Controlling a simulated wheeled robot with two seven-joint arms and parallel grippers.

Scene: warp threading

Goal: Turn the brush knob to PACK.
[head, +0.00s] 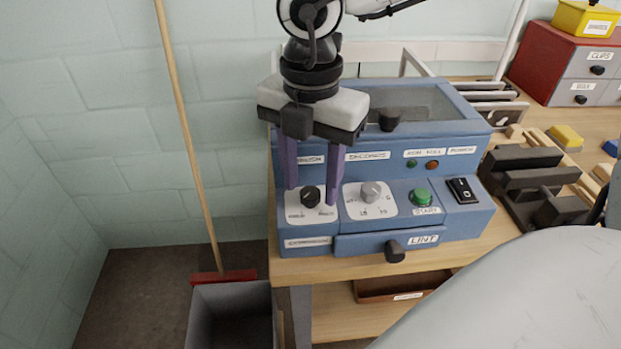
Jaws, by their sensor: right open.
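The brush knob (309,197) is a small black knob on a white plate (325,213) at the left end of the blue machine's (440,192) front. The label above it is partly hidden by a finger, and the small print on its plate is too small to read. I cannot tell which way the knob points. My right gripper (311,190) comes down from above with its purple fingers apart, one to each side of the brush knob. I cannot tell whether they touch it. My left gripper is not in view.
To the right of the brush knob are a grey knob (371,192), a green button (420,196) and a black rocker switch (462,190). A lint drawer knob (395,251) sticks out below. Dark blocks (525,175) stand to the right. A broom (190,140) leans at the left.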

